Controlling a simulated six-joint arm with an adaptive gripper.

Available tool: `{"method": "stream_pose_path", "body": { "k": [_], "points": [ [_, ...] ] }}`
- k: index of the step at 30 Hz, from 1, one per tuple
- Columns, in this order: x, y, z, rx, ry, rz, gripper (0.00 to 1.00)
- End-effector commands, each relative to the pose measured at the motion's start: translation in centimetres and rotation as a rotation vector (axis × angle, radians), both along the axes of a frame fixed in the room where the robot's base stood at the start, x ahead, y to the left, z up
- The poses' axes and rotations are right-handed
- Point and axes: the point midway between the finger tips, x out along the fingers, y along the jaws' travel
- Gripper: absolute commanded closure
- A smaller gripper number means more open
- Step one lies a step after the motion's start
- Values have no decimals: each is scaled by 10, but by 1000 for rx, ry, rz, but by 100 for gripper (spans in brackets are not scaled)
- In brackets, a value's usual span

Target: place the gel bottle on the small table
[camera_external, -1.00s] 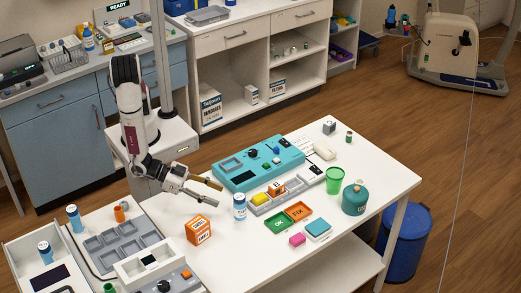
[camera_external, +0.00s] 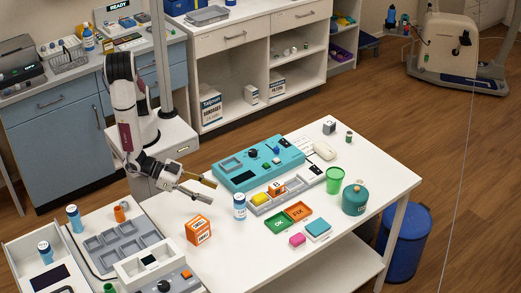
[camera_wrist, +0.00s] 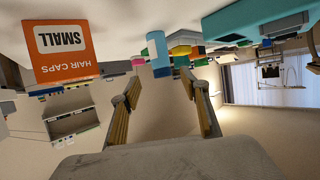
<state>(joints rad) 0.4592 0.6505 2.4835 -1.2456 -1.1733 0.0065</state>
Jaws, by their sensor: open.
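In the wrist view, which is upside down, a blue-and-white bottle (camera_wrist: 158,52) shows beyond the fingertips. My gripper (camera_external: 211,191) is open and empty, left of the bottle and apart from it. Its two fingers also show in the wrist view (camera_wrist: 159,84). Similar bottles stand at the lower left (camera_external: 74,219) (camera_external: 45,253). Which surface is the small table is unclear.
A teal device (camera_external: 235,178) and a grey divided tray (camera_external: 262,206) lie behind the bottle. Green and orange trays (camera_external: 278,223), a green cup (camera_external: 334,180) and a teal jar (camera_external: 354,200) are farther right. The table's front middle is clear.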

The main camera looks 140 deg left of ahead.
Motion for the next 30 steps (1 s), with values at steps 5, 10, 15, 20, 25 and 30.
{"method": "stream_pose_path", "body": {
  "k": [5,10,15,20,25,30],
  "points": [
    [4,-4,2,-37,1,-13,55],
    [14,-16,7,-126,8,-54,55],
    [26,-36,19,-243,23,-123,55],
    [33,-56,35,-344,42,-203,55],
    [34,-76,56,-429,66,-293,55],
    [30,-94,80,-491,95,-387,55]
  ]
}}
